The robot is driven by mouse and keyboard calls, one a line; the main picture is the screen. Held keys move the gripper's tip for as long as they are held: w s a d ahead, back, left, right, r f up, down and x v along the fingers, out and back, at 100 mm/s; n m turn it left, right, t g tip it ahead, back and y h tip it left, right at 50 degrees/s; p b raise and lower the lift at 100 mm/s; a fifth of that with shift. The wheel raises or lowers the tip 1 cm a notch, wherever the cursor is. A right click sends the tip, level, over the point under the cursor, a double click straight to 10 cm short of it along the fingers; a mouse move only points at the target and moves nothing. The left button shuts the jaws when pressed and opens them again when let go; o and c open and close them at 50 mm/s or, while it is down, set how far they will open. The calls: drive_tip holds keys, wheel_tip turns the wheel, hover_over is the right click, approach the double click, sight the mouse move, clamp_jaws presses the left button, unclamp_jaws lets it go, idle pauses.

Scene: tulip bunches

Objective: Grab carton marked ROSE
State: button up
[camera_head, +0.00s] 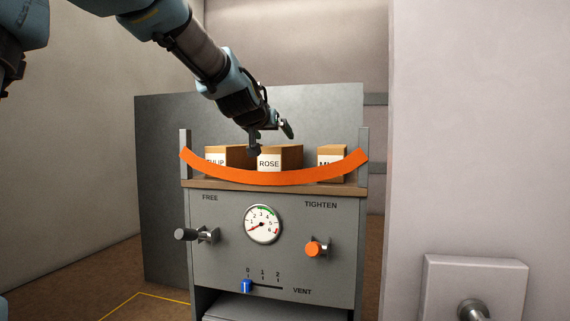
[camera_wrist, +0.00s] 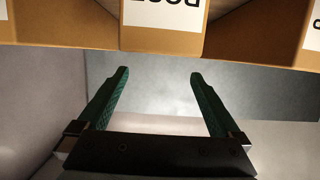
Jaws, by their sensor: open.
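The carton marked ROSE (camera_head: 270,162) is a brown box with a white label, standing in the middle of a row of three on top of a grey cabinet. In the wrist view the ROSE carton (camera_wrist: 162,38) is at the top centre, its label upside down and partly cut off. My gripper (camera_head: 271,140) is at the row, close to the ROSE carton in the head view. In the wrist view my gripper (camera_wrist: 157,72) is open, its two green fingers apart with nothing between them. The gap between fingertips and carton is hard to judge.
A sagging orange strap (camera_head: 274,178) between two posts crosses in front of the cartons. A carton marked TULIP (camera_head: 226,155) stands left; another (camera_head: 331,152), label partly hidden, stands right. The cabinet (camera_head: 215,262) carries a gauge (camera_head: 263,224), an orange knob (camera_head: 313,249) and a blue slider (camera_head: 247,286).

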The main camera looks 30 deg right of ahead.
drive_tip(key=x, duration=0.4)
drive_tip(key=shift+f, duration=0.1)
drive_tip(key=p+x, duration=0.1)
drive_tip(key=x, duration=0.4)
drive_tip(key=shift+s, duration=0.15)
clamp_jaws()
idle(0.5)
